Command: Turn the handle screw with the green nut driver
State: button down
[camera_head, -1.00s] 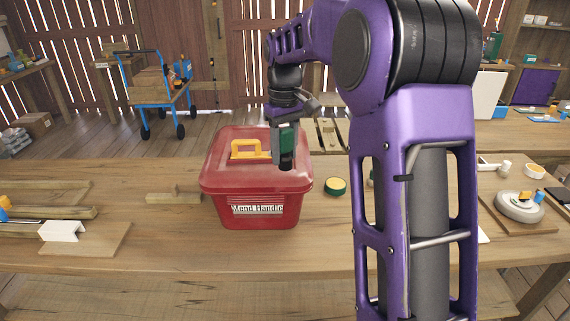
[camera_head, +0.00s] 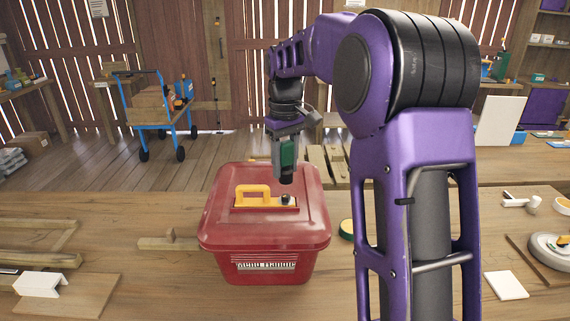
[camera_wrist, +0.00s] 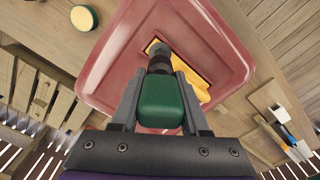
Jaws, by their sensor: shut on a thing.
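A red lidded bin (camera_head: 265,262) with a "Mend Handle" label stands on the wooden bench. Its yellow handle (camera_head: 254,190) lies on the lid, and a dark handle screw (camera_head: 287,199) stands at the handle's right end. My gripper (camera_head: 287,158) is shut on the green nut driver (camera_head: 288,153), which points down with its dark socket just above the screw, apart from it in the head view. In the wrist view the green grip (camera_wrist: 162,102) is between the fingers, and the dark socket (camera_wrist: 159,60) overlaps the yellow handle (camera_wrist: 192,75). The screw is not clearly visible there.
A white bracket (camera_head: 42,284) on a board and wooden pieces lie left of the bin. A green-and-yellow round thing (camera_head: 346,229) sits just right of it. A round grey device (camera_head: 552,250) is at far right. The bench in front of the bin is clear.

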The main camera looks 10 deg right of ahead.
aim_at(285, 177)
jog(key=shift+f+b, duration=0.95)
jog(key=shift+f, duration=0.95)
jog(key=shift+p, duration=0.75)
jog(key=shift+f+b, duration=0.45)
jog(key=shift+f, duration=0.45)
dwell(0.7)
